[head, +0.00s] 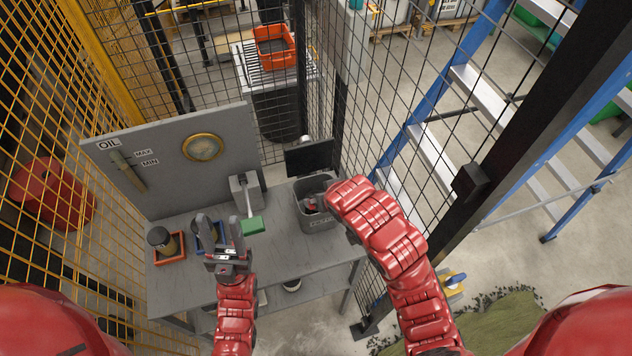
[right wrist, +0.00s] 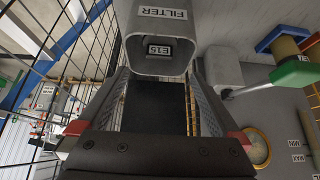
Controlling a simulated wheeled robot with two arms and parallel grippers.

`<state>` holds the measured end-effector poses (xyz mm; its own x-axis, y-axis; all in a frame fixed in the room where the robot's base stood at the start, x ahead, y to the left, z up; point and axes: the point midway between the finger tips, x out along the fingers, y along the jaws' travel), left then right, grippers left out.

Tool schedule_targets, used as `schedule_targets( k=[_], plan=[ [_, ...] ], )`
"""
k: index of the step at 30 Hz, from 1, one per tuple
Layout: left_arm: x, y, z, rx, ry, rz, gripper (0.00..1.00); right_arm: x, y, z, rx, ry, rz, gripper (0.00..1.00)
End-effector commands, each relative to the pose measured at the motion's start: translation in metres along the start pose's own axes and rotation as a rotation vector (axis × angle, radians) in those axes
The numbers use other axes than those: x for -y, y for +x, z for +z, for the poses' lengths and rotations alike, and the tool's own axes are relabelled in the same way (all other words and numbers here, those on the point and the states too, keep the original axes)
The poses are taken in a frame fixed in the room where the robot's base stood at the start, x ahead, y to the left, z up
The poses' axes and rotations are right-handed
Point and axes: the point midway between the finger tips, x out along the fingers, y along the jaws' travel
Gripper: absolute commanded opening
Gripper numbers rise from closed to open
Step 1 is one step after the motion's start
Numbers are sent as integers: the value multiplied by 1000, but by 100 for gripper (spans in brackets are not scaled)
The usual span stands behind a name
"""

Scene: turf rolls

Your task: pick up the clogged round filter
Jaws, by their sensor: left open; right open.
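A round filter (head: 160,240) with a dark top and tan side stands in an orange tray (head: 180,259) at the left of the bench. I cannot read from its look whether it is clogged. My left gripper (head: 219,224) is open and empty, in front of a blue tray (head: 205,240) that it partly hides. The right wrist view shows a tan cylinder (right wrist: 289,48) by the blue tray; I cannot tell which tray holds it. My right gripper (right wrist: 158,92) is open beside a grey bin (right wrist: 158,65) labelled FILTER; in the head view my arm hides it.
A grey housing (head: 238,189) with a green-handled lever (head: 252,226) stands mid-bench, between the left gripper and the grey bin (head: 313,219). The back panel (head: 170,180) carries an OIL gauge and a round brass dial (head: 203,147). Mesh fencing surrounds the bench (head: 275,262); its front middle is clear.

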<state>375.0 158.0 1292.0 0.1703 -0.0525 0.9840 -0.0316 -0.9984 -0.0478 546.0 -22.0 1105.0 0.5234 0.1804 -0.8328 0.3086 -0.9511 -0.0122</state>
Motion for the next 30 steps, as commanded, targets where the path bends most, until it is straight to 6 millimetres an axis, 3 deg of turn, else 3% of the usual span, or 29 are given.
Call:
schedule_targets(
  k=[2,5,12,18,26,30],
  plan=[
    [0,-1,0,1,0,0,50,0,0,4,19,-8,9,100],
    [-1,-13,2,1,0,0,50,0,16,8,27,-8,11,100],
    [-2,-44,7,1,0,0,50,-1,75,11,29,-8,11,100],
    [-3,-62,10,0,0,0,50,-1,111,9,25,-7,9,100],
    [-3,-69,12,0,0,0,50,-1,126,7,22,-8,9,100],
    [-4,-82,14,1,0,0,50,-2,147,10,25,-6,10,100]
  ],
)
